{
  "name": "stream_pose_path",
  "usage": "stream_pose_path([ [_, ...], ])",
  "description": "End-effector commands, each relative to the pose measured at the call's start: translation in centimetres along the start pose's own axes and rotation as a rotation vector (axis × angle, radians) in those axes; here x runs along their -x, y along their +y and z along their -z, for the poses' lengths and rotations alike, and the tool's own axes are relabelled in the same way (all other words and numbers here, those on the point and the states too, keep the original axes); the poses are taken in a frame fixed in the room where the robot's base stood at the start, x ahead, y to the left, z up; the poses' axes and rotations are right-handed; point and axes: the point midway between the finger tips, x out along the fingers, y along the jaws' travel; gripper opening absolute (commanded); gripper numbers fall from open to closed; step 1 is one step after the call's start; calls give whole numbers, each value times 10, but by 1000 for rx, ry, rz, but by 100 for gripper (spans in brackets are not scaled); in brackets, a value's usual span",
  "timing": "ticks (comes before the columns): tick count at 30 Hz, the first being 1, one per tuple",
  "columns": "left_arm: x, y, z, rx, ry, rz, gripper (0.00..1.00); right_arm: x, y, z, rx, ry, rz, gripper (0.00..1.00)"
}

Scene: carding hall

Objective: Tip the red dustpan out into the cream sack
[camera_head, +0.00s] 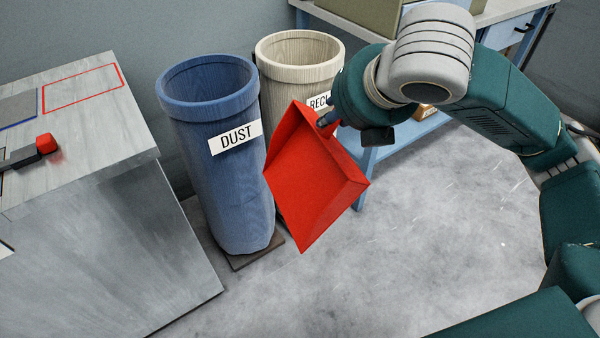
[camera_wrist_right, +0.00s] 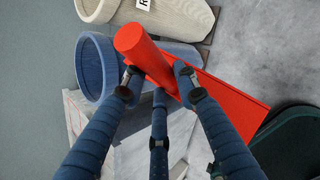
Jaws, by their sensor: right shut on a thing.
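The red dustpan (camera_head: 314,182) hangs tilted in the air in the head view, its open face towards me and one corner pointing down. I see no load in it. My right gripper (camera_head: 329,121) is shut on its handle; the right wrist view shows the fingers (camera_wrist_right: 160,88) around the red handle (camera_wrist_right: 144,52). The cream sack (camera_head: 297,50), with a label partly hidden by the pan and arm, stands upright behind the pan. The pan is nearer to me and lower than its open rim. The sack's cream side also shows in the right wrist view (camera_wrist_right: 180,18).
A blue sack (camera_head: 215,180) labelled DUST stands open just left of the cream one. A grey bench (camera_head: 110,130) at the left carries a dark tool with a red end (camera_head: 46,143). A blue-framed table (camera_head: 505,12) stands behind my right arm. The floor at right is clear.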

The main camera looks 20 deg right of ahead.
Motion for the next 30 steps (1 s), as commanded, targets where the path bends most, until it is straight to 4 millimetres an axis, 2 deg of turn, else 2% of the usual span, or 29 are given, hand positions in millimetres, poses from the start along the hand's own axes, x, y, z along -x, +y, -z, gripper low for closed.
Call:
stream_pose_path([
  [16, -47, 4, -43, -8, -35, -5, 76, 14, 7, -11, -135, 101, -92, 0],
  [25, -67, 6, -74, -12, -57, -8, 76, 28, 14, -23, -307, 234, -210, 0],
  [30, -62, 6, -60, -10, -42, -8, 76, 38, 21, -29, -448, 348, -315, 0],
])
